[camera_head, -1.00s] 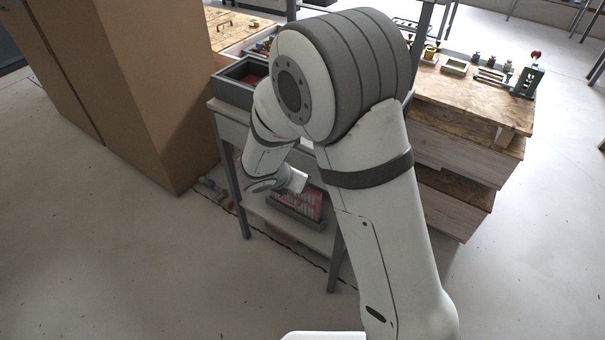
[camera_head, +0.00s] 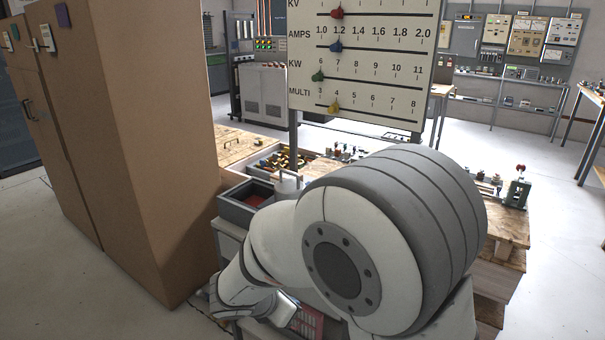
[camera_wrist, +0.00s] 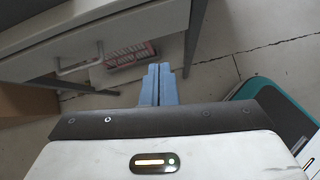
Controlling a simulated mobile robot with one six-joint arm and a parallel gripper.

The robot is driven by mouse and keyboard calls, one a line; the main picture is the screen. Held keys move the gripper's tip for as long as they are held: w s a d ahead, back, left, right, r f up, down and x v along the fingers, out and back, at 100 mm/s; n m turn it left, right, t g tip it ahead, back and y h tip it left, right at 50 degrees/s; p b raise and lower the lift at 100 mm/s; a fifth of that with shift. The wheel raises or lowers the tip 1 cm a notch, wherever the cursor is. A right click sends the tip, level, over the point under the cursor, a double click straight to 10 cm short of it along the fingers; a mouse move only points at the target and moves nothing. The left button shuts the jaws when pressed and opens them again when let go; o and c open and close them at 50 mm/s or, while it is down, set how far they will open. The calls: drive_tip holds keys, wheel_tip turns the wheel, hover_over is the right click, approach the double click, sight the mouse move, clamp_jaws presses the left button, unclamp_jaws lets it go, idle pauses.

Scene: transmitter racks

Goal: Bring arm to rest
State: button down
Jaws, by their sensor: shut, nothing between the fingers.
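My arm (camera_head: 340,265) fills the lower middle of the head view, with its large grey-banded joint close to the camera. The forearm reaches down to the left beside a small work table. In the head view the gripper's fingers are hidden or out of frame. In the wrist view my gripper (camera_wrist: 158,88) shows two blue fingers pressed together, shut and empty. They point toward a grey table with a drawer handle (camera_wrist: 80,62). No contact with the table can be seen.
A red-and-white rack (camera_wrist: 130,54) sits low under the table; a grey bin (camera_head: 243,205) stands on top. A tall brown cabinet (camera_head: 150,160) is close on the left. A scale board (camera_head: 365,75) stands behind the arm. Wooden benches (camera_head: 510,225) are at right; floor lies open front-left.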

drive_tip(key=s+d+r+m+g+y+p, duration=0.1)
drive_tip(key=s+d+r+m+g+p, duration=0.15)
drive_tip(key=d+r+m, duration=0.4)
drive_tip(key=s+d+r+m+g+p, duration=0.25)
drive_tip(key=s+d+r+m, duration=0.2)
drive_tip(key=d+m, duration=0.35)
drive_tip(key=s+d+r+m+y+p, duration=0.4)
drive_tip(key=s+r+m, duration=0.4)
drive_tip(key=m, duration=0.4)
drive_tip(key=shift+s+r+t, duration=0.3)
drive_tip(key=shift+t, duration=0.1)
